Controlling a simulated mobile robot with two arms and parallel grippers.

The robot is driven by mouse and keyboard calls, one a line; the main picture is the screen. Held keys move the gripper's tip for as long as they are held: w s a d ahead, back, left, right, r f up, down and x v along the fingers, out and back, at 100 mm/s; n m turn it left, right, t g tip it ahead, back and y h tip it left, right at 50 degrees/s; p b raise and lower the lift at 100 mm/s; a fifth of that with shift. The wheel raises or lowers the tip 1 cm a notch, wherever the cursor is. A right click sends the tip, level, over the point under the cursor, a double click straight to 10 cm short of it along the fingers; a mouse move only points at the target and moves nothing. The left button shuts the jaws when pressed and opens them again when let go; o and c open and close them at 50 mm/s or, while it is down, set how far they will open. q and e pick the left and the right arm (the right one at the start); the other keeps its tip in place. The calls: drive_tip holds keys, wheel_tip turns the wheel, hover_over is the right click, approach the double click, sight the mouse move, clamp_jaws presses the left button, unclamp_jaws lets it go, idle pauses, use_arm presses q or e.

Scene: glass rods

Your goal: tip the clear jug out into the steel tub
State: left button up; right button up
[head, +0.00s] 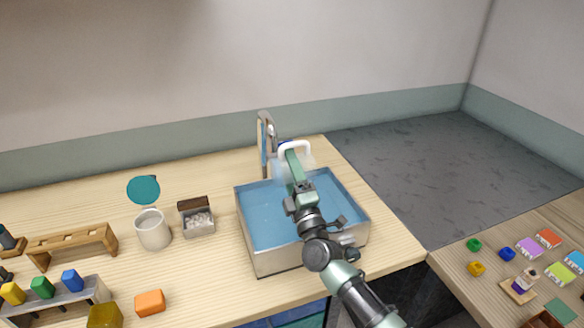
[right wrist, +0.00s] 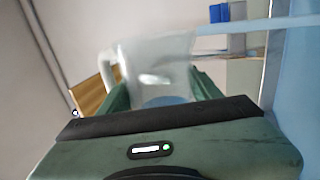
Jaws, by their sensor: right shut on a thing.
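The steel tub (head: 262,259) sits on the wooden counter, and its inside shows blue. My right gripper (head: 293,168) is over the back part of the tub. It is shut on the clear jug (head: 306,160), which is mostly hidden behind the fingers. The jug's white handle (head: 295,147) shows above the fingers. In the right wrist view the see-through jug (right wrist: 160,62) sits between the green fingers. The jug looks tilted, but its mouth and contents are unclear. My left gripper is out of view.
Left of the tub are a small box (head: 197,218), a white mug (head: 153,230) and a wooden rack (head: 72,240). An orange block (head: 150,302) lies near the front. Another table at right holds small coloured things.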

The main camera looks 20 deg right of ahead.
drive_tip(key=shift+d, duration=0.55)
drive_tip(key=shift+a+r, duration=0.1)
drive_tip(key=shift+a, duration=0.3)
drive_tip(key=shift+r+m+h+p, duration=0.25)
drive_tip(key=shift+m+h+p, duration=0.15)
drive_tip(key=shift+m+p, duration=0.1)
drive_tip(key=shift+d+r+m, duration=0.15)
drive_tip(key=shift+d+m, duration=0.1)
drive_tip(key=shift+m, duration=0.15)
drive_tip(key=shift+d, duration=0.15)
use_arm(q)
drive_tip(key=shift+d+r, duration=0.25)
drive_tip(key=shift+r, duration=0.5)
use_arm(e)
drive_tip(key=shift+f, duration=0.2)
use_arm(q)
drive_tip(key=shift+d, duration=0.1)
